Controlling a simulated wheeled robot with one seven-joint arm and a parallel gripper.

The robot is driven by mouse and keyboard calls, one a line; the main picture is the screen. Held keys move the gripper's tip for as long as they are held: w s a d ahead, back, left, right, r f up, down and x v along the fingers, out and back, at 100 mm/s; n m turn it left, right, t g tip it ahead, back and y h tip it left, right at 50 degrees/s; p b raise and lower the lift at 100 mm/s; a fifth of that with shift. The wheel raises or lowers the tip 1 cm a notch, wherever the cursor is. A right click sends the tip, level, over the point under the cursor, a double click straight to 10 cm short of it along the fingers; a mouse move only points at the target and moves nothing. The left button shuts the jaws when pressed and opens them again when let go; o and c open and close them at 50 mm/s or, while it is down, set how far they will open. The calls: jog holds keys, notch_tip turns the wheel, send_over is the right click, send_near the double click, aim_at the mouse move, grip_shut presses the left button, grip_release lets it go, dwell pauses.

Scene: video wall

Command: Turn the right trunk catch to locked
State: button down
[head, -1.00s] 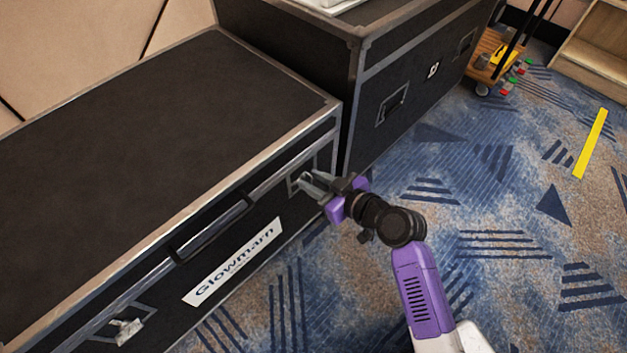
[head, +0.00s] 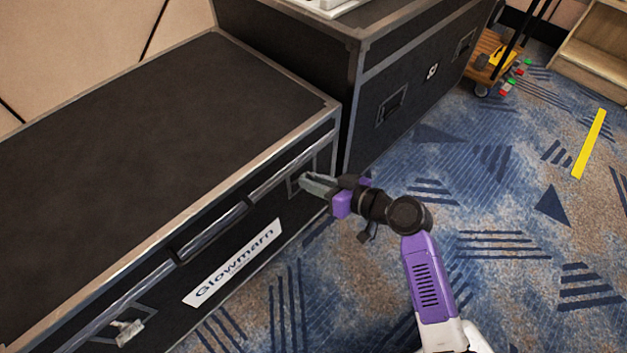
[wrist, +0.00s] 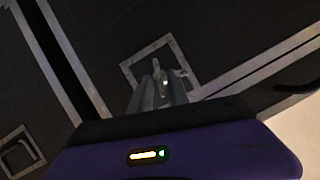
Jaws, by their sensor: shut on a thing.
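The black trunk (head: 150,140) with metal edging stands at the left, a "Glowmarn" label (head: 238,262) on its front. The right trunk catch (wrist: 159,77) sits in a square metal recess plate near the trunk's right front corner. My gripper (head: 306,181) is at this catch, its fingers shut on it.
A taller black case (head: 375,112) with recessed handles stands directly behind the trunk's right end. A wooden cart (head: 483,70) and a shelf (head: 598,48) are at the far right. The patterned carpet (head: 500,215) in front is mostly clear, with a yellow strip (head: 589,143).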

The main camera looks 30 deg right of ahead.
jog(key=shift+w+d+f+m+t+y+b, duration=0.2)
jog(key=shift+m+y, duration=0.75)
jog(key=shift+m, duration=0.85)
jog(key=shift+s+d+f+m+t+y+b, duration=0.1)
jog(key=shift+f+m+t+y+b, duration=0.2)
jog(key=shift+m+y, duration=1.1)
jog(key=shift+w+d+f+m+t+y+b, duration=0.1)
jog(key=shift+m+y+b, duration=0.35)
jog(key=shift+m, duration=1.75)
jog(key=c, duration=1.6)
grip_release()
jog(key=shift+s, duration=0.1)
jog(key=p+v, duration=0.2)
jog(key=v, duration=0.5)
jog(key=shift+s+d, duration=0.2)
jog(key=shift+d, duration=0.05)
